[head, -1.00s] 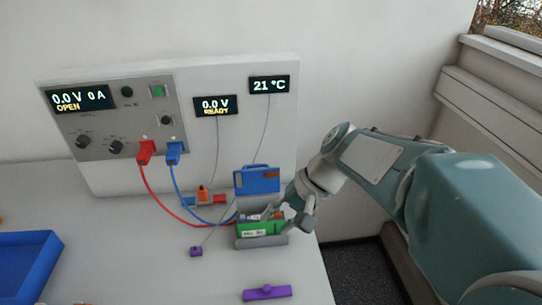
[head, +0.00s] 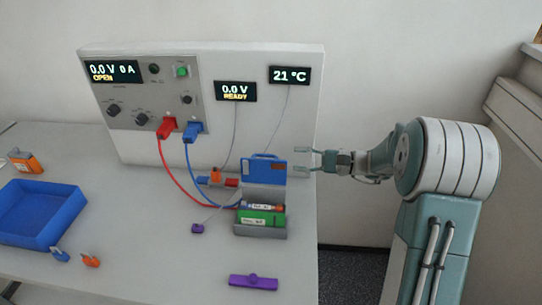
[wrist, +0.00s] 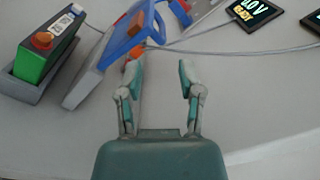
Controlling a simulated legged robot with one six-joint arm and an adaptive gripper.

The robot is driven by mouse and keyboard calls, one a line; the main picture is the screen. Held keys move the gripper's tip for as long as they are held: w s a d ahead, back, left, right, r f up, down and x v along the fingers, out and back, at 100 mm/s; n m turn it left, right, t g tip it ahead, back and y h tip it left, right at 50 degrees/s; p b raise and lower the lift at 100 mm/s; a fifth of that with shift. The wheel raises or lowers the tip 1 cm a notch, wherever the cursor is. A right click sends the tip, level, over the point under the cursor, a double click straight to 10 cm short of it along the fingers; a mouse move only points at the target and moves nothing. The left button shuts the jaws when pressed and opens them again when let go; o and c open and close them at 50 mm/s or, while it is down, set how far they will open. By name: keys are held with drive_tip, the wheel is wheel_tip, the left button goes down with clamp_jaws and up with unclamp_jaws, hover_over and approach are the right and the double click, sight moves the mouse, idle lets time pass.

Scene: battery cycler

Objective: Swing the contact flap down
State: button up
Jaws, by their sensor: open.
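The blue contact flap (head: 265,170) stands raised at the back of the grey cell holder (head: 268,232). An orange-brown patch shows on it. In the wrist view the flap (wrist: 122,38) is at the upper left, ahead of and left of my fingers. A green battery (head: 264,217) lies in the holder in front of the flap. My gripper (head: 299,161) is open and empty, just right of the flap's upper right edge. The wrist view shows its two fingers (wrist: 160,70) spread with nothing between them. I cannot tell whether a fingertip touches the flap.
The cycler panel (head: 300,115) stands behind. Red (head: 167,128) and blue plugs (head: 191,132) carry cables toward the holder. A purple piece (head: 253,282) lies in front, and a blue tray (head: 40,212) is at left. The table's right edge is near the holder.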

sight(277, 157)
drive_tip(key=x, duration=0.4)
drive_tip(key=shift+w+a, duration=0.15)
drive_tip(key=shift+a, duration=0.15)
drive_tip(key=shift+w+a, duration=0.35)
drive_tip(key=shift+a, duration=0.3)
drive_tip(key=shift+s+x, duration=0.2)
drive_tip(key=shift+x, duration=1.15)
drive_tip(key=shift+d, duration=0.25)
clamp_jaws()
drive_tip(key=shift+d, duration=0.1)
